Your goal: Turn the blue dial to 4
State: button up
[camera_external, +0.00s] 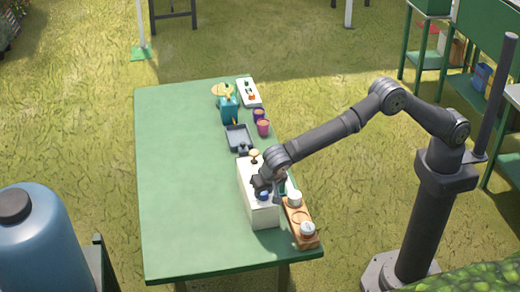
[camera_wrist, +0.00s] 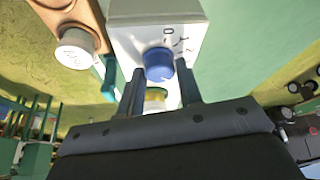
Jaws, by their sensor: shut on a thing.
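The blue dial (camera_wrist: 159,64) sits on a white box (camera_wrist: 140,38) with dark markings beside it. A 0 is readable; the other marks are too small or blurred to read surely, and I cannot tell the dial's setting. In the external view the blue dial (camera_external: 264,196) shows on top of the white box (camera_external: 262,214), near its front end. My gripper (camera_wrist: 160,72) has its two dark fingers on either side of the dial, shut on it. In the external view my gripper (camera_external: 261,189) is low over the box and partly hides its top.
A tan-topped knob (camera_external: 254,153), grey tray (camera_external: 238,136), cups (camera_external: 263,127) and teal container (camera_external: 229,110) lie farther back. The green table's left side (camera_external: 185,180) is clear.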

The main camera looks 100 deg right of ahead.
jog(key=o, duration=1)
jog(key=v, duration=1.7)
jog(key=shift+r, duration=0.15)
jog(key=x, duration=1.7)
